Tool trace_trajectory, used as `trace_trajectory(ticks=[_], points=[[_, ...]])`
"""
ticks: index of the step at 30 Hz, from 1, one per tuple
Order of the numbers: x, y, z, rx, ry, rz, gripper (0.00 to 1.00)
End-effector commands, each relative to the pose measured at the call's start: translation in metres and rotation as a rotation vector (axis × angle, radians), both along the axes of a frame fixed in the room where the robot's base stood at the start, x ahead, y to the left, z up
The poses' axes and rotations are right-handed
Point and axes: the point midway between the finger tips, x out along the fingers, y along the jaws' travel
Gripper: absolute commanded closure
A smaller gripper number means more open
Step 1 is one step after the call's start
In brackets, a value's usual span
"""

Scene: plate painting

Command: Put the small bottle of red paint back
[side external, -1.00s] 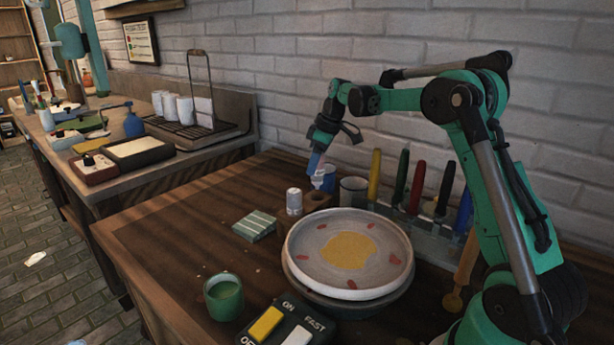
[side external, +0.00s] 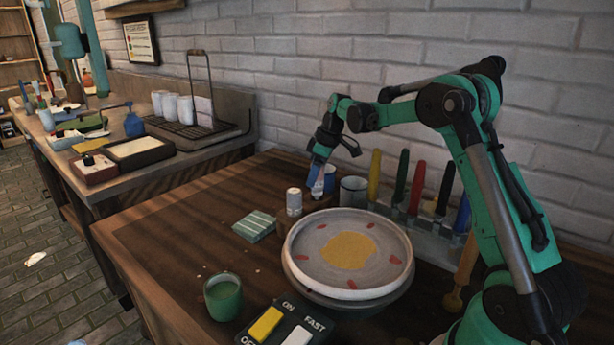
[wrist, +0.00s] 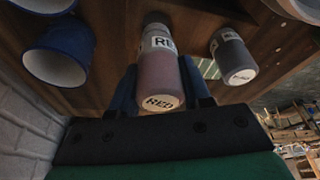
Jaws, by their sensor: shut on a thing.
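The small bottle of red paint (wrist: 160,72) is between my gripper's fingers in the wrist view, with "RED" on its label and on its near end. My gripper (side external: 317,188) is shut on it, pointing down at the back of the table in the side view.
A blue cup (wrist: 55,52) and a grey cup (side external: 354,191) stand close by. The white plate (side external: 350,293), with a yellow centre and red marks, sits in front. Several coloured tools stand in a rack (side external: 430,232) to the right. A green cup (side external: 223,297) is front left.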

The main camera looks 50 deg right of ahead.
Motion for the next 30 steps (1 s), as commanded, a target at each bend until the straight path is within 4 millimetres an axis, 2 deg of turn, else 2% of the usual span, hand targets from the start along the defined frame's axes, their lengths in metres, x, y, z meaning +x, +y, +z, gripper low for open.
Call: trace_trajectory(ticks=[13,30], points=[[0.0,0.0,0.004,0.0,0.0,0.0,0.81],[0.0,0.0,-0.02,0.0,0.0,0.0,0.81]])
